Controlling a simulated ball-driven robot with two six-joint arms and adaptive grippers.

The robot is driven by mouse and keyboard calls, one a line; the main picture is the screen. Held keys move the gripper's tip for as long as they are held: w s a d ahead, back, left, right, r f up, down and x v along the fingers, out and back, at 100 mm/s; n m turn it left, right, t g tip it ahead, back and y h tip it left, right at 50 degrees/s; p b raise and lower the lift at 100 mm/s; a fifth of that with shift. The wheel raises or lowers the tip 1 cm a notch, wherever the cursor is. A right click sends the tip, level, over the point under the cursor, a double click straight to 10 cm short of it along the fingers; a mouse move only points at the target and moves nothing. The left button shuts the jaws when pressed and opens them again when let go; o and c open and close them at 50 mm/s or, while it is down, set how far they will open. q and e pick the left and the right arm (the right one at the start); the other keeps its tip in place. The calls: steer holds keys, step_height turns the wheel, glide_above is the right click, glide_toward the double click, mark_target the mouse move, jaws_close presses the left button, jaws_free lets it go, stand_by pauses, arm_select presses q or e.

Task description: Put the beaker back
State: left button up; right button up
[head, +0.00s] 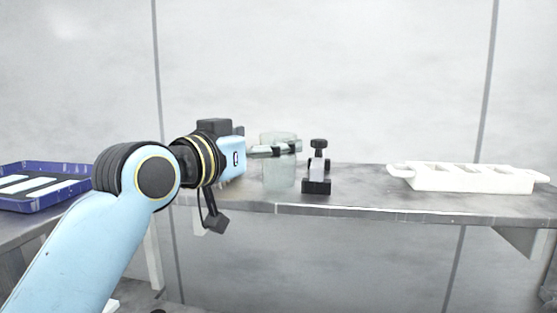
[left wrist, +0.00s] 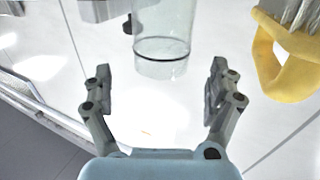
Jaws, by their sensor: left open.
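A clear, greenish glass beaker (head: 279,178) stands upright on the grey shelf in the head view, right of my left arm. It also shows in the left wrist view (left wrist: 162,45), top centre, with a dark ring around it. My left gripper (head: 284,149) is at the height of the beaker's upper part, and its fingers overlap the glass in the head view. In the left wrist view the gripper (left wrist: 160,80) is open, with one finger on each side of the beaker's near end and clear gaps to both. My right gripper is not in view.
A small black-and-grey clamp-like device (head: 317,172) stands close right of the beaker. A white slotted rack (head: 470,180) lies farther right on the shelf (head: 360,190), with bare surface between. A blue tray (head: 60,198) is at far left. A yellow loop-shaped object (left wrist: 270,60) shows in the wrist view.

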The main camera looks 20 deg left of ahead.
arm_select(q)
steer(key=w, duration=0.3)
steer(key=w+p, duration=0.1)
steer(key=w, duration=0.1)
steer(key=shift+d+f, duration=0.25)
steer(key=shift+d, duration=0.15)
steer(key=shift+s, duration=0.15)
steer(key=shift+c, duration=0.9)
steer(key=c, duration=1.2)
